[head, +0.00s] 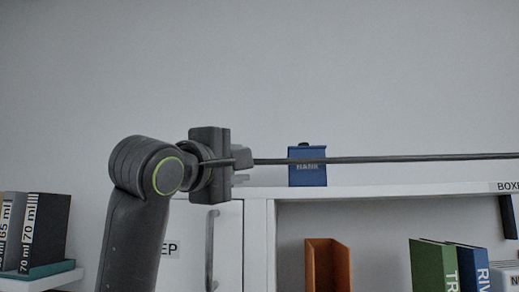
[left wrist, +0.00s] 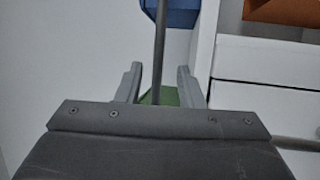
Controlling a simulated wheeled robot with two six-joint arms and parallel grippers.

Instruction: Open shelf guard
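A thin dark bar (head: 400,158), seemingly the shelf guard, runs almost level across the head view from my left gripper to the right edge, in front of the wall and above the shelf top. My left gripper (head: 243,165) is at the bar's left end. In the left wrist view the bar (left wrist: 160,50) passes between the two fingers of my left gripper (left wrist: 158,80). The fingers are apart, with a visible gap on each side of the bar. The bar's far end is out of view. My right gripper is in neither view.
A blue box (head: 307,166) stands on the white shelf top (head: 375,190). Below are an orange holder (head: 327,265), a green book (head: 432,265) and a blue book (head: 472,265). A cabinet door with a vertical handle (head: 211,250) is close to my left arm. Dark binders (head: 45,232) stand far left.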

